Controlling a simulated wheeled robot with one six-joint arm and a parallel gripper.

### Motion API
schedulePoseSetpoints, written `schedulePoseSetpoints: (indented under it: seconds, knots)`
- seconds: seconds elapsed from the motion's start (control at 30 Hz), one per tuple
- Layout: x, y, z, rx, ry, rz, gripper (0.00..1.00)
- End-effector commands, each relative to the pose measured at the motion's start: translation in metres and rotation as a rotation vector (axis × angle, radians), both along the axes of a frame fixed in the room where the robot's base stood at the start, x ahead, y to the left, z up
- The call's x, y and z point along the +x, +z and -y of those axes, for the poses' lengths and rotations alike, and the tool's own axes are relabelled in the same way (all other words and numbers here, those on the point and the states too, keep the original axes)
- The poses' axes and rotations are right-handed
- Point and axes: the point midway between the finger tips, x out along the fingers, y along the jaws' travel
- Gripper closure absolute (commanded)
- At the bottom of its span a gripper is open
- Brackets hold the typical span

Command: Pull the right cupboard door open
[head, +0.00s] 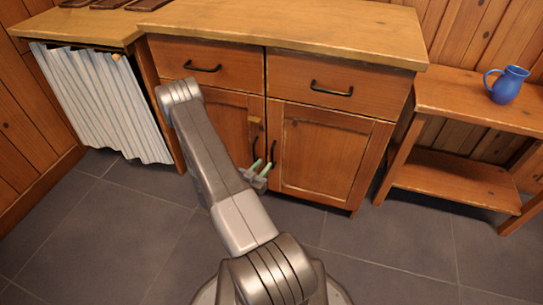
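The right cupboard door (328,158) is a wooden panel door under the right drawer and looks shut. Its black upright handle (272,149) sits near its left edge. My gripper (262,167) has two pale green fingers and is low in front of the seam between the doors. The fingers stand apart with a gap between them, and nothing shows held. The right finger is close to the lower end of the right handle; I cannot tell whether they touch. My arm hides much of the left door (230,112).
The left door has its own black handle (254,148) close beside my gripper. Two drawers with black handles are above. A striped curtain (100,105) hangs at left. A low bench (455,105) with a blue jug (507,85) stands at right. The tiled floor (400,240) before the right door is clear.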

Motion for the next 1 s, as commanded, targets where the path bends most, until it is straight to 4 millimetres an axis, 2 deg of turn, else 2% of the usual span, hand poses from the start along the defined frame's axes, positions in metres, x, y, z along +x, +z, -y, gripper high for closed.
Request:
schedulePoseSetpoints:
  seconds: [0.1,0.33,0.5,0.77,0.8,0.93,1.0]
  knots:
    - [0.022,-0.001,0.013,0.002,-0.004,0.005,0.74]
    - [0.052,-0.001,0.030,0.002,-0.002,0.002,0.74]
    - [0.061,0.000,0.034,0.000,0.000,0.001,0.74]
    - [0.063,0.000,0.035,0.000,0.001,0.001,0.74]
    - [0.062,0.000,0.035,0.000,0.001,0.001,0.76]
    - [0.062,0.000,0.035,0.000,0.001,0.001,1.00]
    - [0.062,0.000,0.035,0.000,0.001,0.001,1.00]
